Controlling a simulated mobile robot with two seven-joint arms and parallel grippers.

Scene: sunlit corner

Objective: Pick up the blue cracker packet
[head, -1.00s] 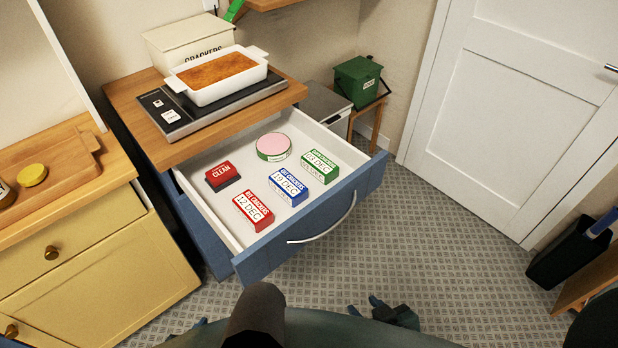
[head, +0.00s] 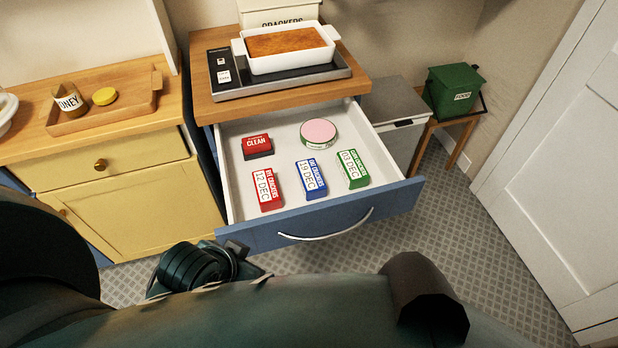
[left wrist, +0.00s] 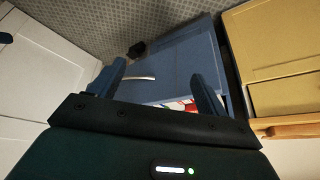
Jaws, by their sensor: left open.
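The blue cracker packet (head: 311,179), marked 19 DEC, lies in the open drawer (head: 228,165) between a red packet (head: 267,189) marked 12 DEC and a green one (head: 353,169) marked 03 DEC. My left gripper (left wrist: 158,69) is open and empty in the left wrist view, with the blue drawer front (left wrist: 180,60) beyond its fingers. Small red and white patches show by its right finger; I cannot tell which items they are. In the head view my left arm is low, in front of the drawer and apart from the packets. My right gripper is not in view.
The drawer also holds a red CLEAN box (head: 257,146) and a round pink-topped tin (head: 319,133). Its front has a curved handle (head: 327,228). A baking dish (head: 290,62) stands on the counter above. Yellow cabinets (head: 120,205) are left; a green bin (head: 455,90) is right.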

